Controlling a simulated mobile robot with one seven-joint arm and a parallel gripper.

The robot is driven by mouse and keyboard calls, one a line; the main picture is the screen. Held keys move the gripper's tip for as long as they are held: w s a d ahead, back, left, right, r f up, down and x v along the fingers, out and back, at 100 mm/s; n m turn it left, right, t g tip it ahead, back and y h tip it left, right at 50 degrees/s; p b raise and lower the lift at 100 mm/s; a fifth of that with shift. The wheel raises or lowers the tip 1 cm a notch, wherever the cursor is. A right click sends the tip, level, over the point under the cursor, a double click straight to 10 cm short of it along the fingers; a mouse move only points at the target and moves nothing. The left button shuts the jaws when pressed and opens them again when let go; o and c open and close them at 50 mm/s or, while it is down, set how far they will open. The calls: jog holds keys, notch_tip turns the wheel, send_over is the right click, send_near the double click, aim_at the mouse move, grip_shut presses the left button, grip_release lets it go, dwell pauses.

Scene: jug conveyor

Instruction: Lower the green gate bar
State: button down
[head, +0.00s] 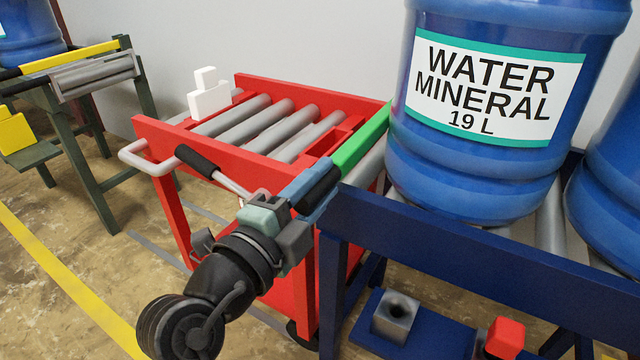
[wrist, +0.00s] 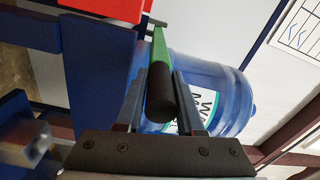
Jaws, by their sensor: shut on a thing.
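The green gate bar (head: 360,138) runs along the end of the blue roller conveyor (head: 440,243), between the jug and the red cart. Its near end has a black handle (head: 318,188). My gripper (head: 305,184) is shut on this handle, with a finger on each side. In the wrist view the black handle (wrist: 161,95) sits between my fingers, and the green bar (wrist: 159,48) extends beyond it. The bar looks close to level in the head view, but I cannot tell its exact tilt. My fingers hide part of the handle.
A large blue water jug (head: 490,110) stands on the conveyor right beside the bar. The red roller cart (head: 240,140) abuts the conveyor's left end, its rollers empty. A white block-shaped piece (head: 209,96) is at its far side. A red button (head: 505,337) is low in front.

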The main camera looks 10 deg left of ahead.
jog(key=shift+d+f, duration=0.1)
jog(key=shift+f, duration=0.45)
jog(key=c, duration=0.6)
grip_release()
jog(key=shift+r, duration=0.15)
jog(key=shift+s, duration=0.15)
jog(key=v, duration=0.4)
jog(key=p+v, duration=0.1)
jog(key=v, duration=0.3)
jog(key=p+v, duration=0.1)
jog(key=v, duration=0.3)
jog(key=shift+s+a+r, duration=0.15)
jog(key=shift+s+a, duration=0.15)
